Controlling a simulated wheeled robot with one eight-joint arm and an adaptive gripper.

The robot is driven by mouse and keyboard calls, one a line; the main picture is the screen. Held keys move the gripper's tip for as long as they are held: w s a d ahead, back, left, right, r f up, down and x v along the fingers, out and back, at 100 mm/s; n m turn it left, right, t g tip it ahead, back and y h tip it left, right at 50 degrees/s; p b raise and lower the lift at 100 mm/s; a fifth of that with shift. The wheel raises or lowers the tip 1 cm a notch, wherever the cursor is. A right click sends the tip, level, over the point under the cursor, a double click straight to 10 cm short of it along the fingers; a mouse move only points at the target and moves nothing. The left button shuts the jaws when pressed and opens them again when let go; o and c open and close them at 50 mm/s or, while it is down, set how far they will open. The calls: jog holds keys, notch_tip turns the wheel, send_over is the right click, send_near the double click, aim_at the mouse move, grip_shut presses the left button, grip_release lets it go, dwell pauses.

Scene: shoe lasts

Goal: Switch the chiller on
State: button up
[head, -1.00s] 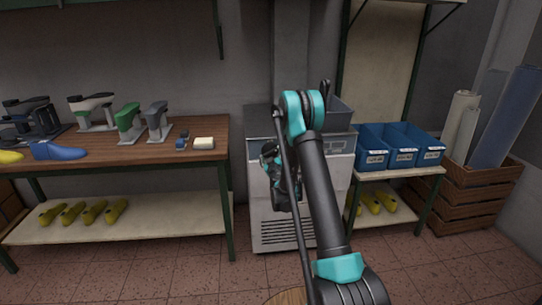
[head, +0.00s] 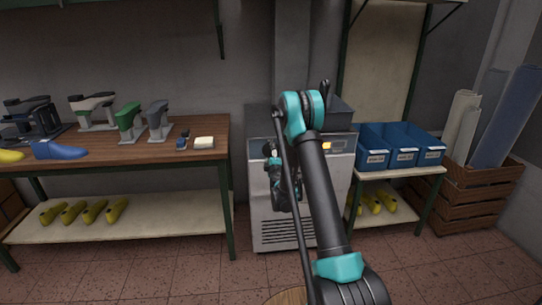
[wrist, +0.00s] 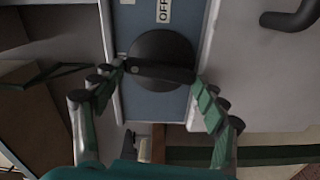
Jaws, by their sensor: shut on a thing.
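The chiller (head: 262,205) is a pale, boxy cabinet with a vent grille, standing between the workbench and a small side table. In the wrist view, a round black knob (wrist: 160,48) with a raised bar sits on a blue-grey panel (wrist: 150,105). The bar lies roughly across the picture, and an OFF label (wrist: 163,10) shows above the knob. My gripper (wrist: 158,74) has its fingers at both ends of the bar, shut on it. In the head view my arm hides part of the chiller front.
The workbench (head: 215,150) at left holds shoe lasts and tools. Blue bins (head: 372,158) stand on the side table at right. A wooden crate (head: 480,195) with rolls is farther right. A dark bent handle (wrist: 292,20) juts out near the knob.

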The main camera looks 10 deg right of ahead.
jog(key=shift+f+n, duration=0.1)
jog(key=shift+n, duration=0.8)
jog(key=shift+s, duration=0.1)
jog(key=o, duration=1.2)
jog(key=shift+c, duration=0.2)
send_near(271, 136)
jog(key=w+r, duration=0.2)
jog(key=w, duration=0.2)
jog(key=shift+w+a+r, duration=0.1)
jog(key=shift+a+r, duration=0.3)
